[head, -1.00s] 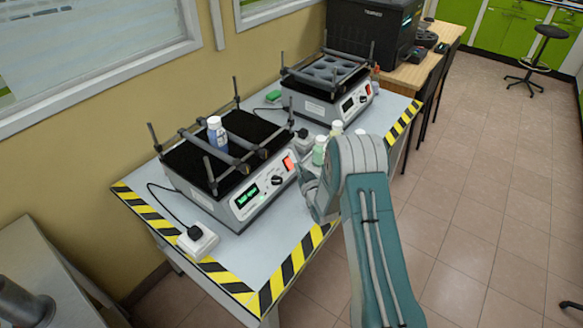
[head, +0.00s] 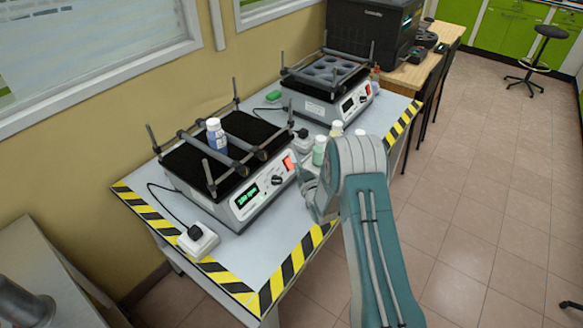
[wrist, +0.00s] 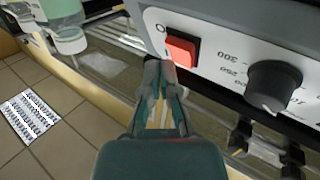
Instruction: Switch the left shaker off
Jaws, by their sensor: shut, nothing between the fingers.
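The left shaker (head: 240,207) stands on the near part of the table, with a blue-labelled bottle (head: 216,134) clamped on its black platform. Its green display (head: 247,196) is lit, and beside it are a black knob (head: 277,180) and a red rocker switch (head: 288,162). In the wrist view the switch (wrist: 182,48) sits at the left of the panel, with the knob (wrist: 273,86) to its right. My gripper (wrist: 163,70) is shut and empty, its fingertips just below and left of the switch. I cannot tell whether they touch it.
A second shaker (head: 335,108) stands farther back on the table. Small bottles (head: 319,151) stand between the shakers near the front edge, close to my gripper. Striped tape (head: 265,293) marks the table edge.

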